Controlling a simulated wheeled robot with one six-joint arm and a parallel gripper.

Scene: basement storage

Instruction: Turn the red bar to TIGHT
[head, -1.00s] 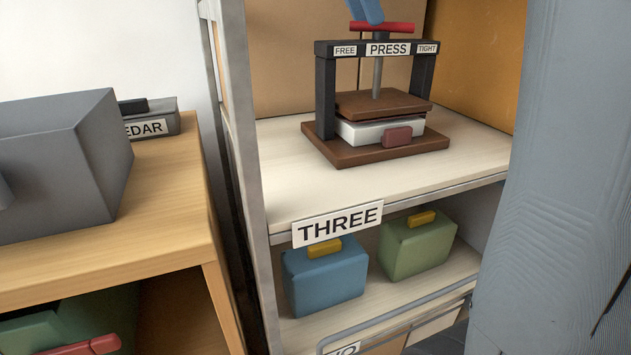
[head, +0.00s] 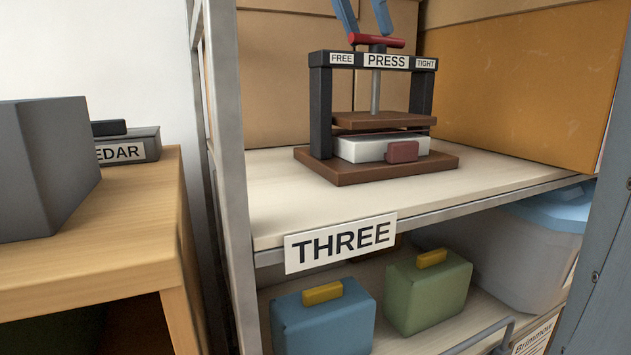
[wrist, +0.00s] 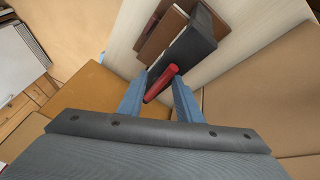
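The press (head: 321,110) stands on the shelf marked THREE, with FREE on the left of its top beam and TIGHT on the right. Its red bar (head: 376,41) lies crosswise above the beam, on a grey screw post. A brown plate (head: 385,120) hangs over a white block (head: 375,148) with a red tab. My gripper's two blue fingers (head: 367,28) reach down at the bar, spread apart. In the wrist view my gripper (wrist: 160,77) is open, and the red bar (wrist: 161,83) slants between the fingers. I cannot tell whether they touch it.
A blue case (head: 322,318) and a green case (head: 428,292) stand on the lower shelf, beside a blue-lidded bin (head: 545,235). A shelf upright (head: 228,170) rises left of the press. A wooden table (head: 90,225) with a grey box (head: 50,165) is further left.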

